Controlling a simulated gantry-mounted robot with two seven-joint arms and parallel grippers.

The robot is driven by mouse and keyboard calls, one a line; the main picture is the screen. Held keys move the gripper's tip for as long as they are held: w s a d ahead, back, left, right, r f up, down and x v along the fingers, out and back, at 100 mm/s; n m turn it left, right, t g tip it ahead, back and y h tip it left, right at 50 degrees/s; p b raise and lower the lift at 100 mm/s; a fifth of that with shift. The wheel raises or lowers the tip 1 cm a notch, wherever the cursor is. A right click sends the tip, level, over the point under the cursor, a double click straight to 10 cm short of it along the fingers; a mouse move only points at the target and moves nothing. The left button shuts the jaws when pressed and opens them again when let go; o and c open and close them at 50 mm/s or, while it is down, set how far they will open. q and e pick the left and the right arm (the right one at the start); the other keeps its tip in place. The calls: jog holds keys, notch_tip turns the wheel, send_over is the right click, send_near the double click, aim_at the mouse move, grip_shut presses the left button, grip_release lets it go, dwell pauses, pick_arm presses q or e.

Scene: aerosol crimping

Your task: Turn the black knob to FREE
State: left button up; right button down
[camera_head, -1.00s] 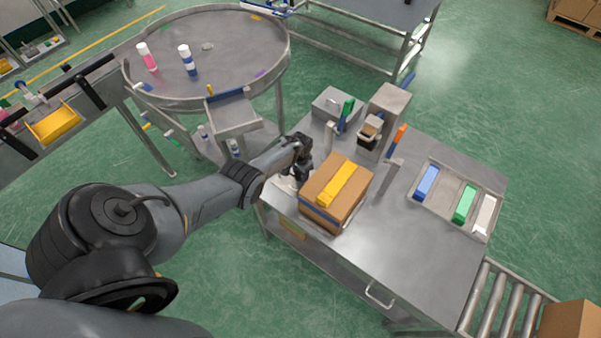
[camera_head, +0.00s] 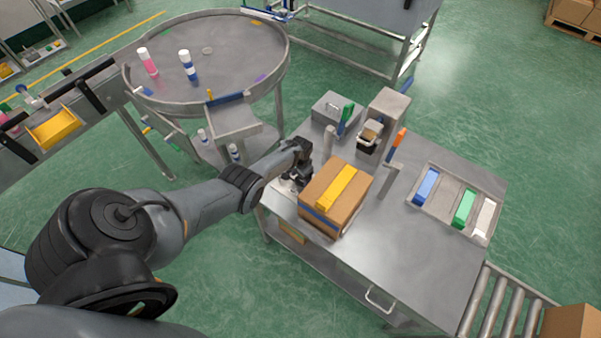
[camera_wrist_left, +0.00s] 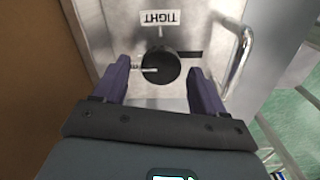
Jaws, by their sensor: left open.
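The round black knob (camera_wrist_left: 160,66) sits on a metal panel in the left wrist view. A light pointer line on it points toward the left of that view. A white label (camera_wrist_left: 160,17) reading TIGHT appears upside down beyond the knob; no FREE label is visible. My left gripper (camera_wrist_left: 159,72) is open, with one purple finger on each side of the knob. I cannot tell whether the fingers touch it. In the head view my left gripper (camera_head: 298,176) is at the bench's left edge beside the carton, and the knob is hidden there.
A cardboard carton (camera_head: 347,211) with yellow tape stands close beside my left gripper. A curved metal handle (camera_wrist_left: 240,52) is right of the knob in the wrist view. The steel bench (camera_head: 420,255) has a tray of coloured blocks (camera_head: 450,200) and clear room at its front.

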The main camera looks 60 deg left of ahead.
aim_at(300, 179)
pick_arm(q)
notch_tip(300, 179, up, 11)
jog(key=p, duration=0.5)
jog(key=shift+f, duration=0.2)
jog(key=s+d+f+m+g+y+p, duration=0.1)
jog(key=s+d+f+p, duration=0.2)
jog(key=s, duration=0.7)
jog(key=s+d+f+m+g+y+p, duration=0.1)
jog(key=s+d+f+m+g, duration=0.2)
jog(key=s, duration=0.7)
jog(key=s+d+r+m+t+p, duration=0.1)
jog(key=d+r+t, duration=0.1)
jog(key=d+r, duration=0.65)
jog(key=s+d+r+t+p, duration=0.15)
jog(key=d+r, duration=0.35)
jog(key=d, duration=0.6)
jog(key=w+d+r+t+h, duration=0.1)
jog(key=d+r+t, duration=0.1)
jog(key=r, duration=0.6)
jog(key=w+d+r+t+h, duration=0.1)
jog(key=w+d+r+t, duration=0.1)
jog(key=d+r, duration=0.3)
notch_tip(300, 179, up, 4)
jog(key=shift+f+n+b, duration=0.15)
jog(key=shift+n+b, duration=0.15)
jog(key=shift+b, duration=0.15)
